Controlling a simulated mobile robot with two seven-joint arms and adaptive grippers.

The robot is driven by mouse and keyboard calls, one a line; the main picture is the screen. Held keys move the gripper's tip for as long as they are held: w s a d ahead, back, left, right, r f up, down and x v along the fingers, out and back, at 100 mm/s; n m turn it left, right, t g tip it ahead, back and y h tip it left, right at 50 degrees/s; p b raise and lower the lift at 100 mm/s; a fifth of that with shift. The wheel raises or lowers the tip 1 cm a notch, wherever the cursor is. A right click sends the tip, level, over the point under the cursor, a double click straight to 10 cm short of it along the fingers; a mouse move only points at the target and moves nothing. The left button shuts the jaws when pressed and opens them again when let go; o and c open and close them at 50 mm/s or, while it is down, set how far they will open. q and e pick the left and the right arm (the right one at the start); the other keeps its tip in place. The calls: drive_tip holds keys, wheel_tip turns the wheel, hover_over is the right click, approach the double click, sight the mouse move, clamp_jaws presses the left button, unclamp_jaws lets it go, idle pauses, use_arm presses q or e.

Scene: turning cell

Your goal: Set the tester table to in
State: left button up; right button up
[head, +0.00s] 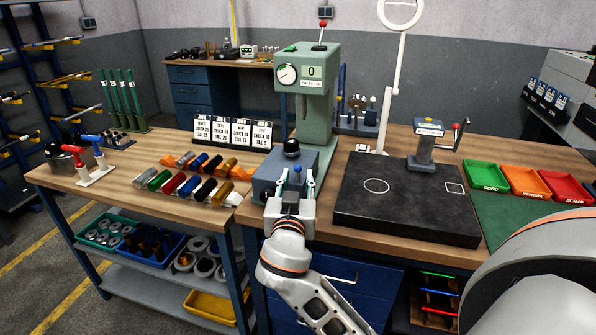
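The green tester (316,85) stands on the bench, with a dial, a display reading 0 and a red-knobbed lever on top. Its blue-grey table (268,181) is low at the front of the tester, and a dark round piece (291,148) stands over it. My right gripper (296,178) is at the front of this table, pointing away from me. The gripper hides part of the table's front. My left gripper is not in view.
A black surface plate (408,205) lies right of the tester, with a small stand (428,143) at its back edge. Coloured cylinders (187,185) lie to the left, before several white cards (236,132). Green, orange and red trays (484,175) are at the right.

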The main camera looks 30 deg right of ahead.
sight(312, 154)
drive_tip(key=shift+x, duration=1.45)
drive_tip(key=shift+f, duration=0.1)
clamp_jaws()
drive_tip(key=x, duration=0.4)
drive_tip(key=s+d+b+x, duration=0.1)
drive_tip(key=x, duration=0.4)
drive_tip(key=d+b+x, duration=0.1)
drive_tip(key=x, duration=0.3)
drive_tip(key=shift+s+d, duration=0.1)
drive_tip(key=shift+d, duration=0.35)
drive_tip(key=shift+r, duration=0.25)
drive_tip(key=shift+c, duration=1.3)
unclamp_jaws()
drive_tip(key=shift+o, duration=1.3)
drive_tip(key=shift+w+d+f, duration=0.1)
drive_tip(key=shift+w+f, duration=0.05)
drive_tip(key=shift+w, duration=0.05)
